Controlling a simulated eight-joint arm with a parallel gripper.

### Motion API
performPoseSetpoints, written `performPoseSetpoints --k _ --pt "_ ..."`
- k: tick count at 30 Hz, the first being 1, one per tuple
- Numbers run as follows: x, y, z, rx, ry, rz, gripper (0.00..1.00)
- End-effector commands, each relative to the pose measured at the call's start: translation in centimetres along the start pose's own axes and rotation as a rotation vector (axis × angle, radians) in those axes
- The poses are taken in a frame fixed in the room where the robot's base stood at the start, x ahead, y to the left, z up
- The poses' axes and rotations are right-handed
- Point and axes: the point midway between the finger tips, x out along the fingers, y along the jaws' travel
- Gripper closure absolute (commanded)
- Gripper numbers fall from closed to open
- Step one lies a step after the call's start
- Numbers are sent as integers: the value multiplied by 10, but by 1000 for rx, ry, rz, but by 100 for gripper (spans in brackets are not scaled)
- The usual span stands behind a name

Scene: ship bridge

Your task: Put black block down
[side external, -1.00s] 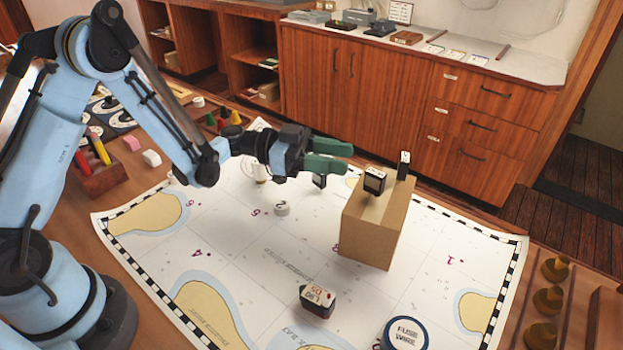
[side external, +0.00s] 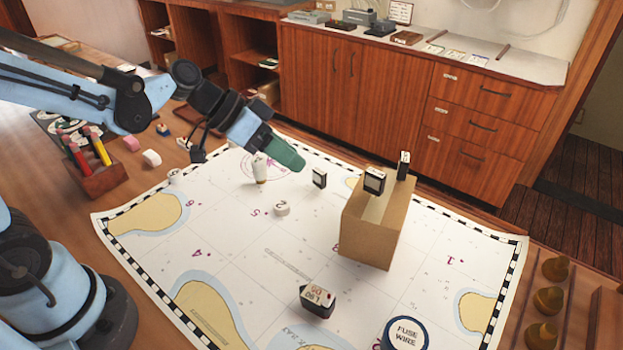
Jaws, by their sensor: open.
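My gripper (side external: 287,155) has green fingers, is open, and hangs empty above the far part of the chart, pointing down to the right. A small black block with a pale face (side external: 319,178) stands upright on the chart, right of and below the fingers in the picture, apart from them. Two more black blocks, one with a pale face (side external: 375,180) and a narrow one (side external: 403,165), stand on top of the tan cardboard box (side external: 372,238). A larger black block with a white labelled top (side external: 317,300) sits on the chart near the front.
The chart (side external: 225,235) covers the table. A white cylinder (side external: 260,168) and a white numbered disc (side external: 282,209) stand near the gripper. A fuse wire tin (side external: 405,334) is at the front. A wooden pen holder (side external: 100,176) is at left. The chart's middle is mostly clear.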

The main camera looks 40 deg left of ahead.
Motion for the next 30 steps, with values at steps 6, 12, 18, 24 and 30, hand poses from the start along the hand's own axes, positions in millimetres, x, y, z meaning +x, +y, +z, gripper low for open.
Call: performPoseSetpoints --k 6,12,18,24,30 --pt "-40 -2 34 -132 -87 -244 57" --pt "-74 -10 61 -219 -94 -454 57" --pt "-92 -17 75 -260 -72 -572 57" --pt "-96 -18 77 -269 -65 -597 57" --pt "-96 -18 77 -269 -65 -596 57"
